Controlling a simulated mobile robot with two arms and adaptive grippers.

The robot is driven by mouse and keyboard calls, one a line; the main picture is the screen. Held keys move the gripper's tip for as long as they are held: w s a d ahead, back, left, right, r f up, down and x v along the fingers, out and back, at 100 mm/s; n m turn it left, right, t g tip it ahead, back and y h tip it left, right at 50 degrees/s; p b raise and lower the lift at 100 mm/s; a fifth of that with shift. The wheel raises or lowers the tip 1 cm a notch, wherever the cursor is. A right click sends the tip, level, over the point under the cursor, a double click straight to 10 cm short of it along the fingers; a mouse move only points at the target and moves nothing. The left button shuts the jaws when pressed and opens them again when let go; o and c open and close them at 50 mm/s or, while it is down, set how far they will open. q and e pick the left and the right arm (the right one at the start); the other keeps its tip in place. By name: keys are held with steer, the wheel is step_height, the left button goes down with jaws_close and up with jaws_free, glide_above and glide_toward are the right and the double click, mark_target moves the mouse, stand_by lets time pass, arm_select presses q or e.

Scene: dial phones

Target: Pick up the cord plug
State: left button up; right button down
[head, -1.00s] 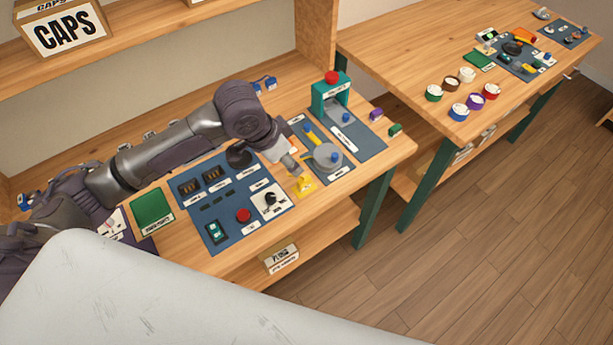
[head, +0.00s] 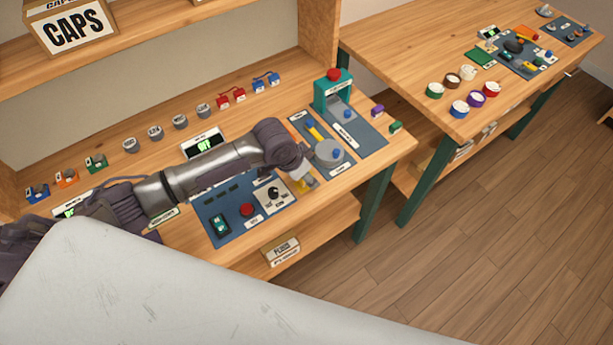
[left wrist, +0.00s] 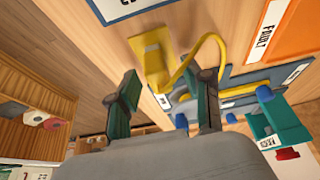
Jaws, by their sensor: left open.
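The yellow cord plug (left wrist: 151,62) shows in the left wrist view, with a yellow cord (left wrist: 205,45) looping from it to the right. In the head view only a small yellow part of the plug (head: 300,187) shows, beside the blue panel; my arm hides the rest. My left gripper (left wrist: 165,95) is open, with its green-padded fingers on either side of the plug's lower part in the wrist view. I cannot tell whether a finger touches the plug or cord. In the head view the left gripper (head: 309,182) is right at the plug. My right gripper is not in view.
The blue panel (head: 228,228) with a red button and black dial lies left of the plug. Another panel (head: 368,140) with a teal press (head: 332,95) stands on the right. Connectors and round caps line the bench's back. A second bench (head: 400,70) stands beyond a gap.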

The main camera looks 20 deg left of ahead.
arm_select(q)
jaws_close()
steer(key=shift+r, duration=0.1)
